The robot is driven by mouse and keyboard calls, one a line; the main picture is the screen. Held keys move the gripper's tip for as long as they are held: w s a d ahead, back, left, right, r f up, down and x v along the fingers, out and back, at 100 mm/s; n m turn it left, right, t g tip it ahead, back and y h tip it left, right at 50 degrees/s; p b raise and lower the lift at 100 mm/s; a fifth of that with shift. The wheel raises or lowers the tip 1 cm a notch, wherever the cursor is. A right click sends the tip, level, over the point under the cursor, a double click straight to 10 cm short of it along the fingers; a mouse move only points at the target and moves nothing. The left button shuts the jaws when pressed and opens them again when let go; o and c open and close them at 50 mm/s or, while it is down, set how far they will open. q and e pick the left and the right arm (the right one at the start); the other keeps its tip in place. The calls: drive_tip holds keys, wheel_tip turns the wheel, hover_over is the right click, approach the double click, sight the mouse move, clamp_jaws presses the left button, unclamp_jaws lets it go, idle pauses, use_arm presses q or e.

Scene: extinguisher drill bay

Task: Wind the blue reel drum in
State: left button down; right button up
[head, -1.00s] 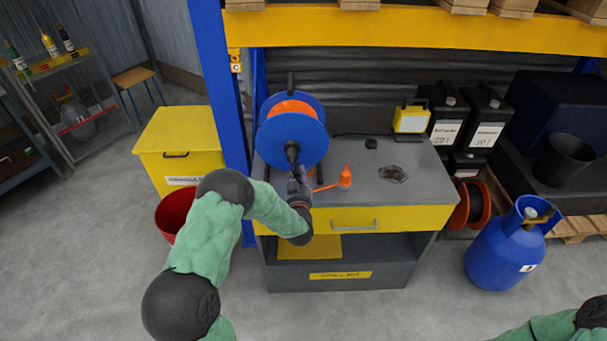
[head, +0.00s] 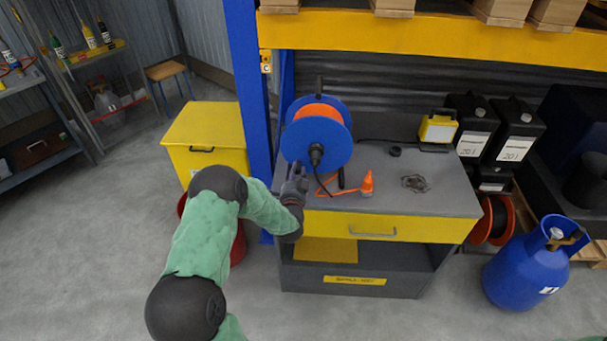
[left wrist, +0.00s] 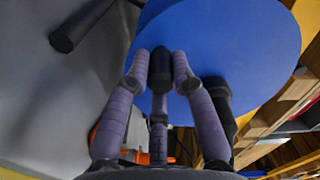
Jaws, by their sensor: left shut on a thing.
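The blue reel drum (head: 332,149), with an orange cable wound on it, stands upright on a black frame on the grey workbench (head: 447,195). A dark hub piece sticks out from the drum's face. My left gripper (head: 296,178) is at the drum's lower left front. In the left wrist view the fingers of my left gripper (left wrist: 160,75) are closed around a black crank knob (left wrist: 160,62), in front of the drum's blue face (left wrist: 235,40). In the head view the knob is hidden by the fingers. My right gripper is out of view.
An orange cable end with a small orange cone-shaped piece (head: 367,184) lies right of the drum. A yellow lamp (head: 437,128) stands at the bench's back. A blue upright (head: 250,80) rises close left of the drum. A blue gas cylinder (head: 528,265) stands right on the floor.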

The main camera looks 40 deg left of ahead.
sight(290, 153)
use_arm(q)
drive_tip(key=s+a+r+m, duration=0.1)
drive_tip(key=m, duration=0.1)
drive_tip(key=shift+a+r+m+p, duration=0.15)
drive_tip(key=shift+r+m+p, duration=0.05)
drive_tip(key=shift+m+p, duration=0.1)
drive_tip(key=shift+s+a+r+m+p, duration=0.15)
drive_tip(key=shift+a+r+m+p, duration=0.1)
drive_tip(key=shift+r+m, duration=0.4)
drive_tip(key=shift+s+a+r+m+p, duration=0.2)
drive_tip(key=shift+r+m, duration=0.25)
drive_tip(key=shift+m, duration=0.4)
drive_tip(key=shift+a, duration=0.1)
drive_tip(key=c, duration=1.1)
unclamp_jaws()
drive_tip(key=shift+r, duration=0.1)
drive_tip(key=v, duration=1.2)
